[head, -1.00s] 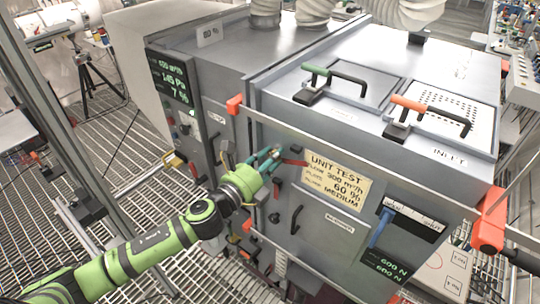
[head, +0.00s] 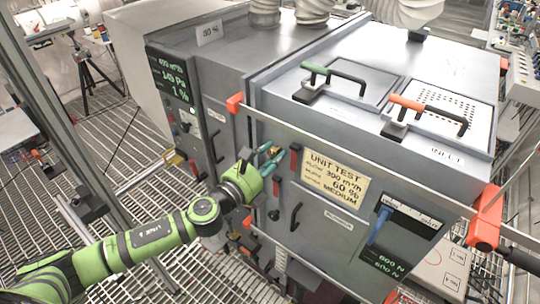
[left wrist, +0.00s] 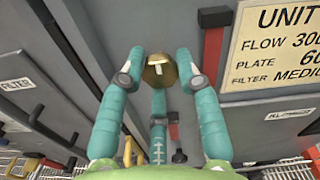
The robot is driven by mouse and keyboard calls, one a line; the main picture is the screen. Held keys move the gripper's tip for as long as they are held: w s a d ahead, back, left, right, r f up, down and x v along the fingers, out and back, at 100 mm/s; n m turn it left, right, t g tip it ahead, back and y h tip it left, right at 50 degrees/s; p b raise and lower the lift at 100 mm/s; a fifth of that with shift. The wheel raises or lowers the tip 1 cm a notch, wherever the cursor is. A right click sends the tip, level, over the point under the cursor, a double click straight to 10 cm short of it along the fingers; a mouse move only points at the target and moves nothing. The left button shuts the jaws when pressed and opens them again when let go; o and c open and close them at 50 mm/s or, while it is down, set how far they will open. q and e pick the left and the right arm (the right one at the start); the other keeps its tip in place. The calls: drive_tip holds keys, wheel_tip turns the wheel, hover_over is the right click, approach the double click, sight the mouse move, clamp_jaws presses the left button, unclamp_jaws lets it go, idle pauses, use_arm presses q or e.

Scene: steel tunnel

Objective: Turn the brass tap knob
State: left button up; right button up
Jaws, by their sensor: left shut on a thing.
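The brass tap knob (left wrist: 160,71) sits on the grey front panel, with a pale mark on its face. In the left wrist view my left gripper's (left wrist: 157,75) teal fingers are closed around it, one on each side and a third below. In the head view my left gripper (head: 271,160) reaches the front of the cabinet from the left, and its fingers mostly hide the knob. My right gripper is not in view.
A red lever (head: 295,160) stands upright just right of my fingers, beside the yellow unit test label (head: 335,178). A rail (head: 350,148) with orange end pieces crosses the cabinet (head: 330,215). A black handle (head: 296,218) is lower down. Grated floor lies left.

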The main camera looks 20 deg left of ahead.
use_arm(q)
drive_tip(key=shift+s+d+f, duration=0.15)
drive_tip(key=shift+f, duration=0.25)
drive_tip(key=o, duration=1.1)
drive_tip(key=shift+o, duration=0.2)
drive_tip(key=shift+r, duration=0.1)
drive_tip(key=shift+r, duration=0.1)
drive_tip(key=v, duration=1.2)
